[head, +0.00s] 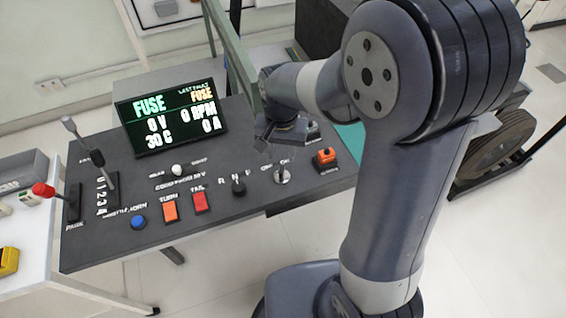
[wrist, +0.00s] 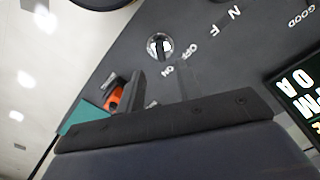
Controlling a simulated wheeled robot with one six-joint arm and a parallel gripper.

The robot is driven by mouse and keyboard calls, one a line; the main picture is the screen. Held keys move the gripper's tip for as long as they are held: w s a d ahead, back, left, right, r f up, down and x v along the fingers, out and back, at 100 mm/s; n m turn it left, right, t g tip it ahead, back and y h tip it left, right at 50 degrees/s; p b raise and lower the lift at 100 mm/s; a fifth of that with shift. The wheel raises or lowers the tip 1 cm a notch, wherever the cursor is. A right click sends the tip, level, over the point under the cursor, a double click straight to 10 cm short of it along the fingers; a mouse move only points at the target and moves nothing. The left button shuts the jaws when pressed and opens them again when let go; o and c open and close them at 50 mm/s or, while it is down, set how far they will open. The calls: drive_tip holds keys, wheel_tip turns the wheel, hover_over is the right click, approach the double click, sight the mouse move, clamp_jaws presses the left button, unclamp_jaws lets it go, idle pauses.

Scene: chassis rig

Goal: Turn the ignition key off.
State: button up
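The ignition key switch (head: 282,175) is a small round silver fitting on the dark control panel (head: 150,185), with OFF and ON lettering beside it. In the wrist view the key (wrist: 160,46) shows as a dark bar across a bright ring; I cannot tell which label it points to. My gripper (wrist: 160,84) has its two fingers apart with nothing between them. In the head view my gripper (head: 278,140) is above the panel, behind the key and apart from it; its fingertips are hard to make out there.
A display (head: 168,115) reads FUSE, 0 V, 0 RPM, 30 C and 0 A. Near the key are an orange switch (head: 325,157), a black selector knob (head: 238,186), and red TAIL (head: 200,201) and orange TURN (head: 170,211) buttons. Levers (head: 112,182) stand at the left.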

sight(281, 170)
wheel_tip(281, 170, down, 7)
drive_tip(key=shift+f, duration=0.2)
drive_tip(key=shift+c, duration=0.3)
clamp_jaws()
